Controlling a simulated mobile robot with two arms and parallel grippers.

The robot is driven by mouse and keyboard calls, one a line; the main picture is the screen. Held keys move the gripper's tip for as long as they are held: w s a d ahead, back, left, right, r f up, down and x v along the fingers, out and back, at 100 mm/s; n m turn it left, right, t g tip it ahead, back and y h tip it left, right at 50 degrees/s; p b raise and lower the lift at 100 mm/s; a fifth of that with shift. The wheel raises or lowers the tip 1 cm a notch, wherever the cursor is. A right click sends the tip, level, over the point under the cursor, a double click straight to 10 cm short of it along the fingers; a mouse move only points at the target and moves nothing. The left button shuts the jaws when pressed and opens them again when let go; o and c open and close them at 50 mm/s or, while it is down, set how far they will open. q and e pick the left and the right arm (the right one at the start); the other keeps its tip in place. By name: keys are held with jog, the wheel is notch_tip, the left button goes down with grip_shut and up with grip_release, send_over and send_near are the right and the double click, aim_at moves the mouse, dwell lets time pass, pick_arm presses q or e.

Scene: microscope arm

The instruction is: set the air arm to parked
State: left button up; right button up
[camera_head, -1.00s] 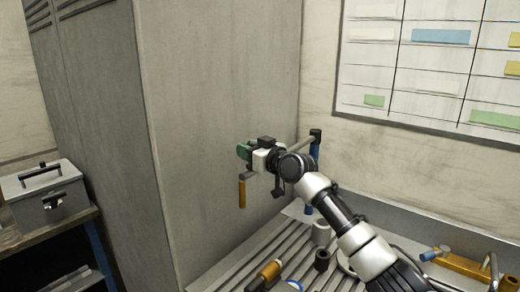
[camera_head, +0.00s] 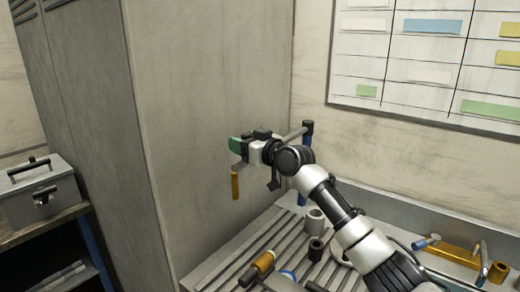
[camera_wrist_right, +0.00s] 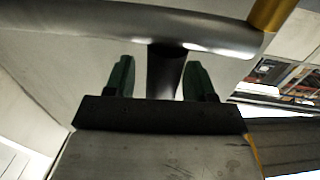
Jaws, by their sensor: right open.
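The air arm is a grey horizontal bar (camera_head: 292,134) reaching left from the top of a blue and black post (camera_head: 307,135). An orange handle (camera_head: 235,186) hangs from its left end, in front of the grey cabinet side. My right gripper (camera_head: 237,145), with green fingertips, is at that end, partly hiding the bar. In the right wrist view the bar (camera_wrist_right: 120,22) crosses above my open fingers (camera_wrist_right: 153,76), with the orange piece (camera_wrist_right: 270,12) at upper right. A dark stub shows between the fingers; I cannot tell whether they touch it. My left gripper is not in view.
The ribbed bench (camera_head: 225,268) below holds a grey cup (camera_head: 314,219), a dark cup (camera_head: 315,249) and an orange cylinder (camera_head: 262,263). The tall grey cabinet (camera_head: 205,130) stands close on the left. A metal box (camera_head: 38,190) sits on a shelf at far left.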

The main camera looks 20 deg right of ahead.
jog(key=b+v, duration=0.3)
jog(key=v, duration=0.6)
jog(key=shift+d, duration=0.1)
